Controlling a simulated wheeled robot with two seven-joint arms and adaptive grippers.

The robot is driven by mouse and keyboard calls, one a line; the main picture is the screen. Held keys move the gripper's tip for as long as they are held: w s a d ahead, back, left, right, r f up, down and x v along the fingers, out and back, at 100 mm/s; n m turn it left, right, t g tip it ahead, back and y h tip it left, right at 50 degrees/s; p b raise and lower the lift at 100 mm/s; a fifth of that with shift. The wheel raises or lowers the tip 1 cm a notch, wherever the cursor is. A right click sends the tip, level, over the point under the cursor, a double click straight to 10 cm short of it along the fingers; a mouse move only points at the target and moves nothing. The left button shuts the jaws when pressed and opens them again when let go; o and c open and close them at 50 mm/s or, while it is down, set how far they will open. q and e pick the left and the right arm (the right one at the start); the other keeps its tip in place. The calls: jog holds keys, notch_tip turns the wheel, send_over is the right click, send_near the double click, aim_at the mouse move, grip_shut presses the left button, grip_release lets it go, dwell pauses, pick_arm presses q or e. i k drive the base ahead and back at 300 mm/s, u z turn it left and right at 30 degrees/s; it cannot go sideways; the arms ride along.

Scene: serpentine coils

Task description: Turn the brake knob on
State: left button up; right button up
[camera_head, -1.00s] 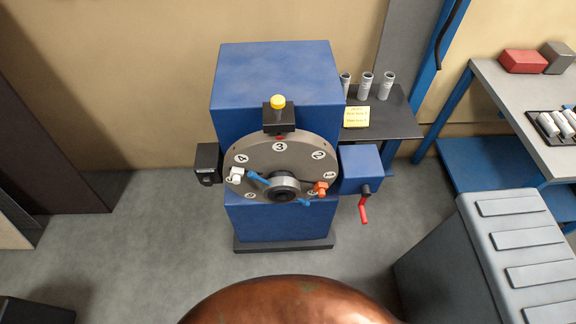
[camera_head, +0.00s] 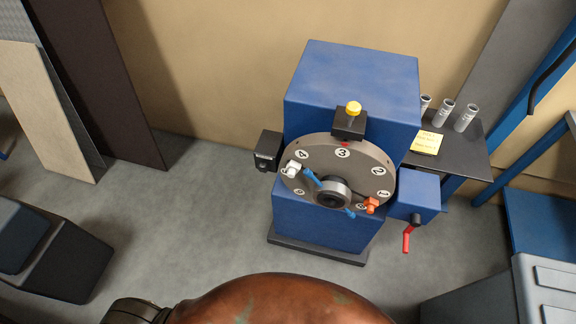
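A blue machine (camera_head: 350,80) stands ahead, with a round grey dial plate (camera_head: 318,155) on its front marked with numbers; the 3 is at the top. A yellow knob (camera_head: 353,108) sits on a black block above the dial. A small black box (camera_head: 267,150) is on the machine's left side. A red crank handle (camera_head: 407,240) hangs from a blue housing (camera_head: 413,195) at the right. The dial carries a dark hub, blue levers, a white piece and an orange piece. No label shows which part is the brake knob. Neither gripper is in view.
A dark shelf (camera_head: 465,160) with several grey cylinders and a yellow note (camera_head: 428,142) adjoins the machine's right. A grey ribbed box (camera_head: 548,287) stands at the lower right. Dark boxes (camera_head: 70,262) and leaning panels (camera_head: 48,115) are at the left. Grey floor between is clear.

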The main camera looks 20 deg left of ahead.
aim_at(264, 167)
jog(key=u, duration=2.4)
jog(key=i, duration=1.95)
jog(key=z, duration=3.6)
